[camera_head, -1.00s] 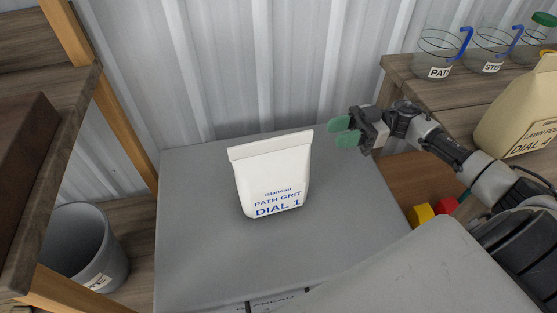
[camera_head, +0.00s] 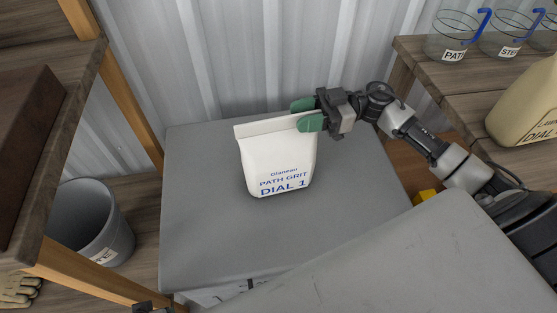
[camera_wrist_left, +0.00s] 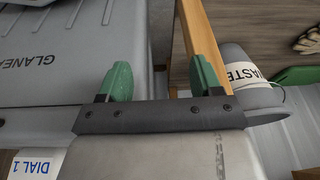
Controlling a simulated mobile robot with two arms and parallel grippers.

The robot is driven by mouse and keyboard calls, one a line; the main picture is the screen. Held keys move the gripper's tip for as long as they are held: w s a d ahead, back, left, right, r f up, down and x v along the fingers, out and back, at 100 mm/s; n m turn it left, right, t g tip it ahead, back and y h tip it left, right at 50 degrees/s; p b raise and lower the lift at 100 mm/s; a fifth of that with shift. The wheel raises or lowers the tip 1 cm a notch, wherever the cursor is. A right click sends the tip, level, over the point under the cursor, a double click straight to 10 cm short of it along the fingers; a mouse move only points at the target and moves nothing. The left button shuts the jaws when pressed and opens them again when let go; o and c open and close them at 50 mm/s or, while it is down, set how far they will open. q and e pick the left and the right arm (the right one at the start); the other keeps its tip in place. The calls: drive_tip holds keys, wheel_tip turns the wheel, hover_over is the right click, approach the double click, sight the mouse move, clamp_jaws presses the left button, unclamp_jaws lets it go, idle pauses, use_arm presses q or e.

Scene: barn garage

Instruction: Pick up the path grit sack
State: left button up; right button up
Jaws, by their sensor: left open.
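The path grit sack (camera_head: 278,165) is white with blue lettering and stands upright on a grey flat top (camera_head: 215,255) in the head view. My right gripper (camera_head: 307,114) is at the sack's upper right corner. Its green fingers are apart, one behind and one in front of the sack's top edge; whether they touch it is unclear. My left gripper (camera_wrist_left: 163,80) is open and empty in the left wrist view, away from the sack. A corner of the sack's "DIAL 1" label (camera_wrist_left: 38,165) appears to show there at lower left.
A grey bin (camera_head: 92,225) stands at left beside a wooden shelf (camera_head: 75,75). At right a wooden bench (camera_head: 420,75) bears labelled clear jugs (camera_head: 455,35) and a tan lawn feed sack (camera_head: 520,110). Corrugated metal wall (camera_head: 220,60) stands behind. The grey top is clear around the sack.

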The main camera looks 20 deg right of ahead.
drive_tip(key=shift+c, duration=0.3)
clamp_jaws()
idle(1.1)
drive_tip(key=shift+r, duration=0.2)
